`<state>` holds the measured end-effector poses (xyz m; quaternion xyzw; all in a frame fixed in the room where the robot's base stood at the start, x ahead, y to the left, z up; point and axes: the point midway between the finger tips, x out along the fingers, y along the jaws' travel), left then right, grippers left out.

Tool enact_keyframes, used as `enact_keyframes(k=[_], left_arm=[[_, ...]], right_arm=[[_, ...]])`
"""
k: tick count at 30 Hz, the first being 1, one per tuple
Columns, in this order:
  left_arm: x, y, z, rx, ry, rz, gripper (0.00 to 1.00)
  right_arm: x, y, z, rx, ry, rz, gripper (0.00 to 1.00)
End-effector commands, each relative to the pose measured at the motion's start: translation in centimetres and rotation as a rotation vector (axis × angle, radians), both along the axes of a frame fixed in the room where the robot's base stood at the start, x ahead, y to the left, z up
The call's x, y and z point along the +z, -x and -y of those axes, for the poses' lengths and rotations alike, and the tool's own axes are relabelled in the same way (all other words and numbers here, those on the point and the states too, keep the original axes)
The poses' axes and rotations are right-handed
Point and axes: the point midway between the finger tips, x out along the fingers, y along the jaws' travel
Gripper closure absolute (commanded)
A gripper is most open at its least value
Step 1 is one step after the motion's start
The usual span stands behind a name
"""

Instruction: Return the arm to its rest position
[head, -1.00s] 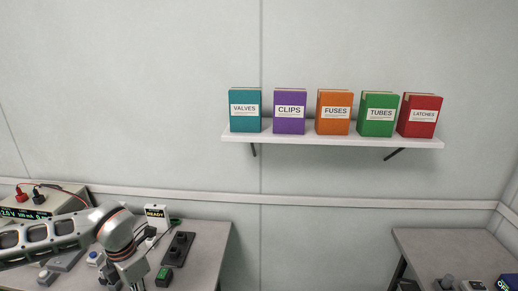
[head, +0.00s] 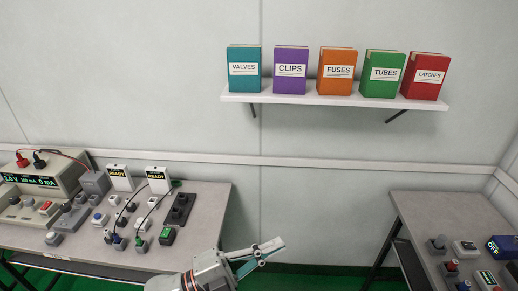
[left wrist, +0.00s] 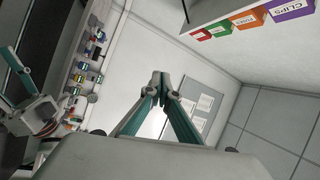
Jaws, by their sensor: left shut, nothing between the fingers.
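My left gripper (head: 268,249) is low in the middle of the head view, over the open floor between the two benches. Its fingers are together and hold nothing. In the left wrist view its teal fingers (left wrist: 160,84) meet at the tips, with only wall and free air beyond them. At the left of that view another arm's pale gripper with a teal finger (left wrist: 18,68) shows, which seems to be my right one. Its jaw opening cannot be made out. The head view does not show it.
The right bench (head: 425,211) holds more devices. A wall shelf (head: 330,97) bears several labelled boxes. Air between the benches is free.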

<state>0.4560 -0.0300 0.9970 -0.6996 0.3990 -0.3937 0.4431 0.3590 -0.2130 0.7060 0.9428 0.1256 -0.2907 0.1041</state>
Motion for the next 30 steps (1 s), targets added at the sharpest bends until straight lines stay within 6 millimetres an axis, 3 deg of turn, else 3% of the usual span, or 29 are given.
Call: enact_keyframes(k=[5, 8, 11, 15, 18, 24, 30], left_arm=[[-4.5, -3.3, -5.9, 0.318, 0.19, -0.354, 1.0], [-9.3, -3.6, -10.3, 0.498, 0.265, -0.569, 1.0], [-14.7, -2.3, -14.5, 0.66, 0.319, -0.773, 1.0], [-21.7, 1.6, -19.4, 0.846, 0.365, -1.026, 1.0], [-25.5, 4.9, -21.9, 0.944, 0.384, -1.169, 1.0], [-29.5, 9.3, -24.4, 1.049, 0.401, -1.329, 1.0], [-30.1, 10.1, -24.8, 1.066, 0.404, -1.357, 1.0]], right_arm=[[-0.2, 0.1, 0.1, -0.002, 0.001, -0.004, 0.6], [-0.3, 0.1, 0.1, -0.003, 0.002, -0.006, 0.6], [-0.5, 0.2, 0.2, -0.004, 0.004, -0.01, 0.6], [-0.9, 0.4, 0.3, -0.006, 0.005, -0.017, 0.6], [-1.1, 0.5, 0.4, -0.007, 0.007, -0.02, 0.6], [-1.1, 0.5, 0.4, -0.009, 0.007, -0.022, 0.6], [-1.1, 0.4, 0.5, -0.009, 0.007, -0.02, 0.6]])
